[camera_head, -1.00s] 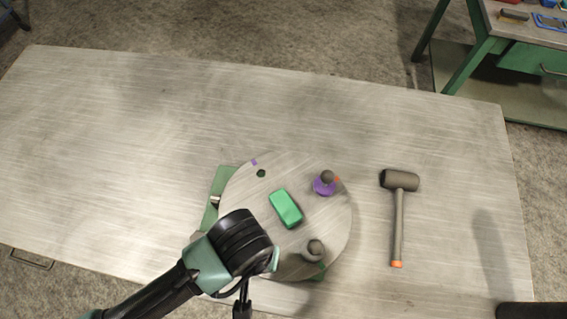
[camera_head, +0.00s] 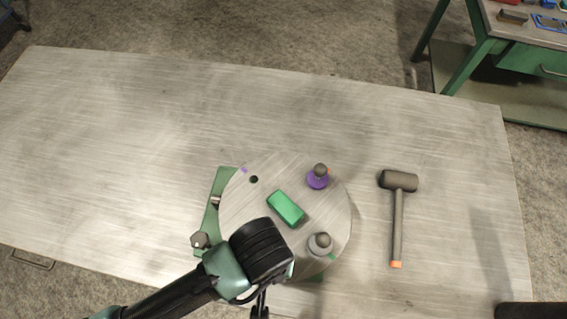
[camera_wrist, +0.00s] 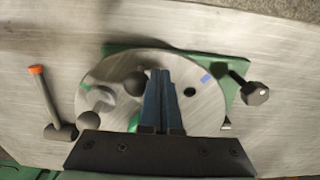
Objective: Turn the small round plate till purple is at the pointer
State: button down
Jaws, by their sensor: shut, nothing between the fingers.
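The small round plate (camera_head: 235,213) lies on a green base (camera_head: 211,218) on the table. A small metal piece (camera_head: 215,201), perhaps the pointer, sits at the plate's left edge, below the purple mark. My gripper (camera_wrist: 160,74) is shut and empty over the plate, beside a dark ball-top; contact is unclear.
A dark hex knob (camera_head: 200,240) stands on the base's lower left corner, close to my arm. A mallet (camera_head: 398,220) lies right of the plate. The table's left and far parts are clear. A dark hole (camera_head: 254,179) is in the plate.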

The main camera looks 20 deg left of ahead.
dwell(0.3)
jog(key=shift+w+d, duration=0.25)
jog(key=shift+d, duration=0.65)
jog(key=shift+w+d+p, duration=0.35)
jog(key=shift+d+p, duration=0.1)
jog(key=shift+d, duration=0.45)
